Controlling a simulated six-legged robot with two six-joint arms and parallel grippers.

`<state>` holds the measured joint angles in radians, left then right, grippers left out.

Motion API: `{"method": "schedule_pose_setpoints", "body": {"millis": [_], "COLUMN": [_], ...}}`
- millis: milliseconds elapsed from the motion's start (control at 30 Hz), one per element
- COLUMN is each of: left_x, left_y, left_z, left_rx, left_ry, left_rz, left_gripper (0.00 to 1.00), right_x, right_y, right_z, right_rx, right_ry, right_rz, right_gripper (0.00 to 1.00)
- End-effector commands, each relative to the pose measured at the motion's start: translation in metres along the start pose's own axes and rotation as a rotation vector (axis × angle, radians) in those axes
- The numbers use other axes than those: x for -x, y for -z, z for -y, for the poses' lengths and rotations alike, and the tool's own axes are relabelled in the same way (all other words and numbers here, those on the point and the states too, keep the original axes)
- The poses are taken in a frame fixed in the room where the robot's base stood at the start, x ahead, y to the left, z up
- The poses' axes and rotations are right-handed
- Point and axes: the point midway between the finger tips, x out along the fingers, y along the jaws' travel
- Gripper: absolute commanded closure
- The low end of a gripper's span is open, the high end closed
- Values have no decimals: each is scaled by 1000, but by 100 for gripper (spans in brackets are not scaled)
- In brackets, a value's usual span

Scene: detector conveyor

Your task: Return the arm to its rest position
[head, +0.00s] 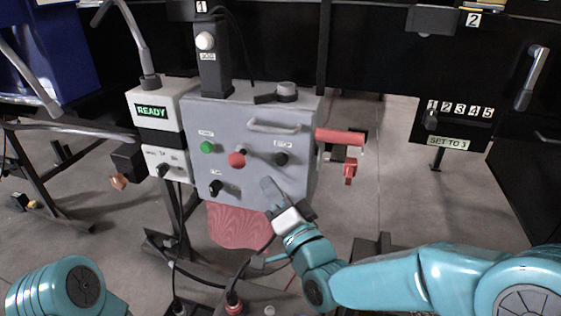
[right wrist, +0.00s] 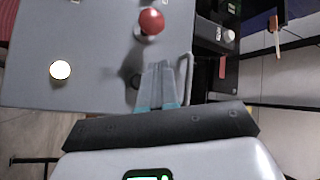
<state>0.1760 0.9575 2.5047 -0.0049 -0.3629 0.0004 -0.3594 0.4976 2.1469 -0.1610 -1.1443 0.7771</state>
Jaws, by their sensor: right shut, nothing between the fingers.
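My right arm comes in from the right in the head view, and its gripper (head: 268,190) is in front of the lower right of a grey control box (head: 240,112). Its fingers are closed together with nothing between them. In the right wrist view the shut fingers (right wrist: 168,76) point at the grey panel (right wrist: 85,35), below a red button (right wrist: 151,22). I cannot tell whether the fingertips touch the panel. Part of my left arm shows at the lower left of the head view, but its gripper is out of view.
The box front has a green button (head: 207,147), a red button (head: 236,160), black knobs and a handle (head: 273,126). A red cylinder (head: 340,137) sticks out at its right. A READY display (head: 151,111) stands left. Floor (head: 400,190) shows clear to the right.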

Motion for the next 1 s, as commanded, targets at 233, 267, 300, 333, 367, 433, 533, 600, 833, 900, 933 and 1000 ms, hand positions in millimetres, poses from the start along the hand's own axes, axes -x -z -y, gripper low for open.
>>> {"method": "schedule_pose_setpoints", "body": {"millis": [233, 267, 300, 333, 367, 433, 533, 600, 833, 900, 933, 1000], "left_x": [0, 0, 0, 0, 0, 0, 0, 0, 0, 0, 0, 0], "left_y": [0, 0, 0, 0, 0, 0, 0, 0, 0, 0, 0, 0], "left_z": [0, 0, 0, 0, 0, 0, 0, 0, 0, 0, 0, 0], "left_rx": [0, 0, 0, 0, 0, 0, 0, 0, 0, 0, 0, 0], "left_ry": [0, 0, 0, 0, 0, 0, 0, 0, 0, 0, 0, 0], "left_rz": [0, 0, 0, 0, 0, 0, 0, 0, 0, 0, 0, 0], "left_gripper": [57, 57, 57, 57, 57, 57, 57, 57, 57, 57, 57, 57], "right_x": [1, 2, 4, 7, 12, 30, 70, 105, 241, 278, 293, 324], "right_y": [6, 9, 12, 12, 12, 7, -14, -34, -115, -138, -148, -167], "right_z": [-10, -19, -36, -52, -72, -123, -196, -240, -326, -331, -332, -329], "right_rx": [0, 0, -1, -3, -7, -26, -54, -61, -69, -71, -71, -70], "right_ry": [-18, -34, -65, -96, -134, -242, -433, -570, -957, -1028, -1053, -1092], "right_rz": [-10, -16, -22, -22, -22, -9, 49, 116, 464, 590, 644, 773], "right_gripper": [100, 100, 100, 100, 100, 100, 100, 100, 100, 100, 100, 100]}}
